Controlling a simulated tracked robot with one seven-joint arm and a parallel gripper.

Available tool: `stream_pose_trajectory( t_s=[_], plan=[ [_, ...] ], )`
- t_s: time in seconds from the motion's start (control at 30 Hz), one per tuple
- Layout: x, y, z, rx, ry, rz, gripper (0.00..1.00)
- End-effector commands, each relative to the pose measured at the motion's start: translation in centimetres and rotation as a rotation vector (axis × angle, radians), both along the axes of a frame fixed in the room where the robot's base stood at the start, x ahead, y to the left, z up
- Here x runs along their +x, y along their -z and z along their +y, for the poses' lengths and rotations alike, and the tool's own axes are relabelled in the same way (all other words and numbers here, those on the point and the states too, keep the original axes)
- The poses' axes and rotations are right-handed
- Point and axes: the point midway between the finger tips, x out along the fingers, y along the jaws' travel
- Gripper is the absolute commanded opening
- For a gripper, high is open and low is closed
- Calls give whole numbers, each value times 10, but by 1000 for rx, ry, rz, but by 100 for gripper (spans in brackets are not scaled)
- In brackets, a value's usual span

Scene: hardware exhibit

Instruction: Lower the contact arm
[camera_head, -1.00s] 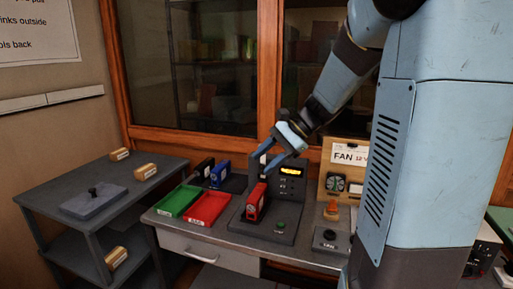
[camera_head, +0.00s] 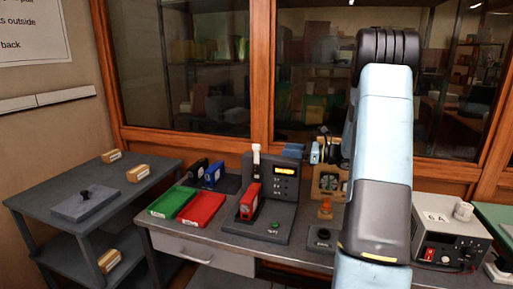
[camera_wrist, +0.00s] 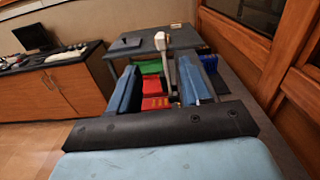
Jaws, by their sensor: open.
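The contact arm (camera_head: 256,158), a grey lever with a white tip, stands upright at the back left of the grey test station (camera_head: 283,205). A red battery pack (camera_head: 250,201) sits upright in the station in front of it. My gripper (camera_head: 304,152) is open and empty, to the right of the contact arm and near the top of the station's display. In the wrist view its blue fingers (camera_wrist: 158,86) spread left and right, with the contact arm's white tip (camera_wrist: 163,41) beyond and between them. I see no contact between them.
Green (camera_head: 172,202) and red (camera_head: 203,209) trays lie left of the station, with black and blue packs (camera_head: 214,174) behind. A fan board (camera_head: 329,180) and orange-topped part (camera_head: 325,209) stand right. A glass cabinet is behind.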

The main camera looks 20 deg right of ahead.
Motion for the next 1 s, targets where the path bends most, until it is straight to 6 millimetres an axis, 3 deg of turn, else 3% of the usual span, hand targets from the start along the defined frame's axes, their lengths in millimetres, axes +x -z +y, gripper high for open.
stream_pose_trajectory(
  t_s=[0.23,0.7,1.0],
  plan=[
    [12,1,12,8,5,0,48],
    [59,1,78,6,3,0,48],
    [79,1,105,7,4,0,48]
  ],
)
